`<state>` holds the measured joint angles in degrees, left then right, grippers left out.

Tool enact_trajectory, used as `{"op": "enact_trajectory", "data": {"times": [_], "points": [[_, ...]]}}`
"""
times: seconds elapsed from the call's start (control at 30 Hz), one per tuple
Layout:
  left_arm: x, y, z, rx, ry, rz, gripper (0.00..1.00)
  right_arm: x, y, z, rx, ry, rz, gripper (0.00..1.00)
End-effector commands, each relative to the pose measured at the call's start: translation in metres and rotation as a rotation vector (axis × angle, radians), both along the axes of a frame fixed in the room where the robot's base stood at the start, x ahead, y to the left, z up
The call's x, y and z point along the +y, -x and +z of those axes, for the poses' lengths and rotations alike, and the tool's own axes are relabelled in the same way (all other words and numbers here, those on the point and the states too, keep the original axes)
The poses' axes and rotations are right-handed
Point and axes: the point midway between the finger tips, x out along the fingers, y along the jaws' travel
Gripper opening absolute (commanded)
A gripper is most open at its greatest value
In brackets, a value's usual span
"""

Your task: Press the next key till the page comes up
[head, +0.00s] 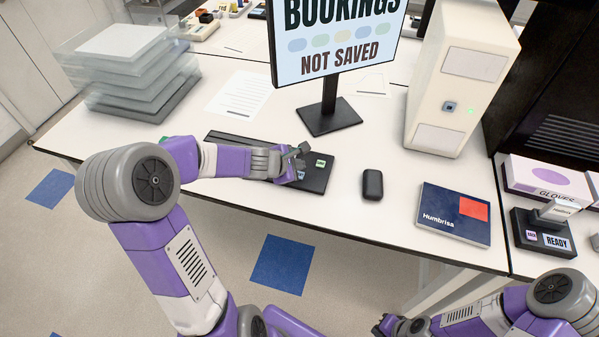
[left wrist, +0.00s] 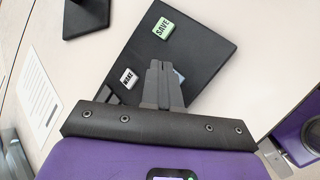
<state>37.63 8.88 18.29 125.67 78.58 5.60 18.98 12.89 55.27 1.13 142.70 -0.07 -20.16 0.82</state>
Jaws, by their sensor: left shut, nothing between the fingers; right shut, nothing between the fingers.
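The monitor (head: 337,42) reads "BOOKINGS" and "NOT SAVED" over a row of coloured dots. A black key pad (head: 314,181) lies on the bench in front of it. In the left wrist view the pad (left wrist: 200,40) carries a green SAVE key (left wrist: 163,28), a white WAKE key (left wrist: 128,78) and a pale blue patch (left wrist: 180,74), mostly hidden behind my fingers, its label unreadable. My left gripper (head: 297,160) is shut and empty over the pad; it also shows in the left wrist view (left wrist: 157,66). I cannot tell whether it touches. My right gripper (head: 380,328) is shut, low at the bottom edge.
A black mouse-like object (head: 372,184) and a blue "Humbrisa" book (head: 454,214) lie right of the pad. A white machine (head: 461,75) stands behind them. Clear stacked trays (head: 130,70) stand at left. A "READY" device (head: 545,232) and gloves box (head: 548,180) are at right.

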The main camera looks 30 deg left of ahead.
Motion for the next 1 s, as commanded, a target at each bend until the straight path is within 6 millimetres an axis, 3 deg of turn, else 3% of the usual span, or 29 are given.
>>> {"op": "enact_trajectory", "data": {"times": [0.1, 0.37, 1.0], "points": [[0.0, 0.0, 0.018, -0.002, -0.001, -0.001, 0.0, 0.0, 0.0, 0.017, 0.0, 0.0, 0.0, 0.0], [0.0, 0.0, 0.042, -0.001, -0.001, 0.0, 0.0, 0.0, 0.0, 0.04, 0.0, 0.0, 0.0, 0.0], [0.0, 0.0, 0.041, 0.0, 0.0, 0.0, 0.0, 0.0, 0.0, 0.039, 0.0, 0.0, 0.0, 0.0]]}}
